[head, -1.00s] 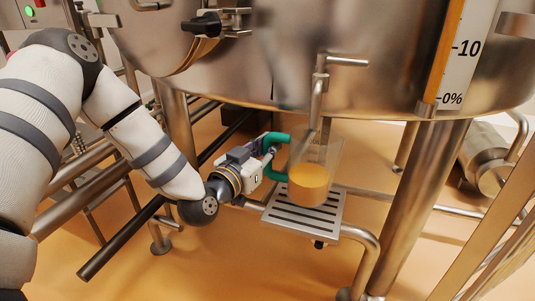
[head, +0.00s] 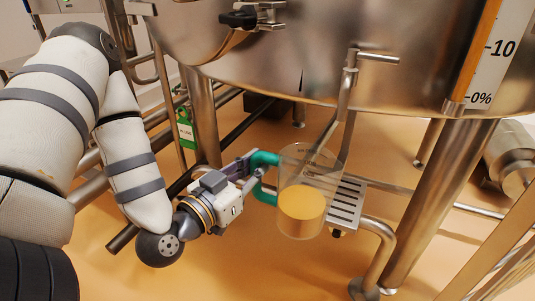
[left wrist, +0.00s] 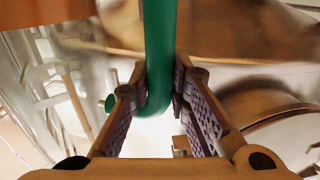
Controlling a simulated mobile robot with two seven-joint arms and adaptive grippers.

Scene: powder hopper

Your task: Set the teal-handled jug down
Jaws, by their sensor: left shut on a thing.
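The clear jug (head: 302,205) with a teal handle (head: 262,177) holds orange liquid in its lower part. It is in the middle of the head view, in front of the slotted drip tray (head: 345,203) and left of most of it. My left gripper (head: 250,182) is shut on the handle. In the left wrist view the green handle (left wrist: 160,55) runs between the two fingers (left wrist: 162,98). The jug looks upright and held in the air; its base hides part of the tray. My right gripper is not in view.
A steel tank with a tap (head: 352,75) stands above and behind the jug. The tap's spout comes down behind the jug's rim. A thick steel leg (head: 440,200) stands at the right, and pipes run behind. Orange floor lies below.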

